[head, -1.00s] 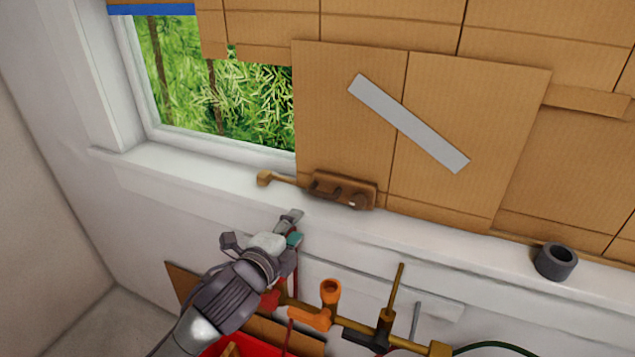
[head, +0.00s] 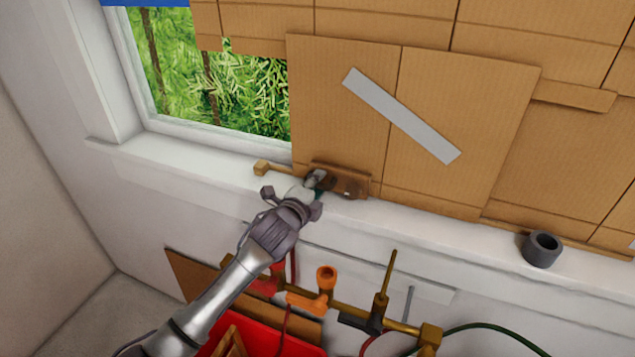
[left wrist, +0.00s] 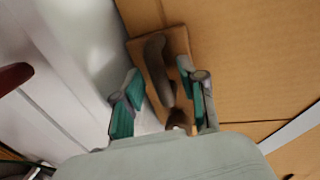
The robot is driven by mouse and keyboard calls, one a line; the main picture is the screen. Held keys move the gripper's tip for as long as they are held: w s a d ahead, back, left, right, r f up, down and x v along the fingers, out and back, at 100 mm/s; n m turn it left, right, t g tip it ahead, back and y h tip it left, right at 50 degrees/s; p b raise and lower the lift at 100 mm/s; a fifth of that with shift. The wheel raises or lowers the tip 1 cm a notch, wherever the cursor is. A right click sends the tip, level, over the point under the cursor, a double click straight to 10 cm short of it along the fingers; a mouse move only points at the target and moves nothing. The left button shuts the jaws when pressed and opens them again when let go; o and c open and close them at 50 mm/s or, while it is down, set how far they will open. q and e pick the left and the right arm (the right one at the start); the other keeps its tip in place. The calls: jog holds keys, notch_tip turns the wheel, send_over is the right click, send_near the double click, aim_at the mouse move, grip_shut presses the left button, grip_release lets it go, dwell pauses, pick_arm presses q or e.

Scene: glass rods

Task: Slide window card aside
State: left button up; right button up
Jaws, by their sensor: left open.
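The window card is a brown cardboard panel (head: 440,110) with a grey strip (head: 402,115) slanting across it. It covers the window right of the open, leafy part (head: 240,95). A brown handle block (head: 352,188) sits at the card's lower left, just above the sill. My left gripper (head: 295,187) is open over the sill at this block and hides part of it. In the left wrist view, the dark curved grip (left wrist: 156,65) of the handle lies between the open fingers (left wrist: 161,88). Contact with the fingers cannot be told. My right gripper is not in view.
A wooden peg (head: 262,168) sticks out left of the block. A dark grey ring (head: 542,250) stands on the white sill (head: 440,222) at the right. Below are a brass pipe with an orange fitting (head: 325,285) and a red bin (head: 290,343). The sill's left part is clear.

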pick_arm(q)
jog(key=shift+w+d, duration=0.1)
jog(key=shift+w, duration=0.1)
grip_shut()
dwell(0.4)
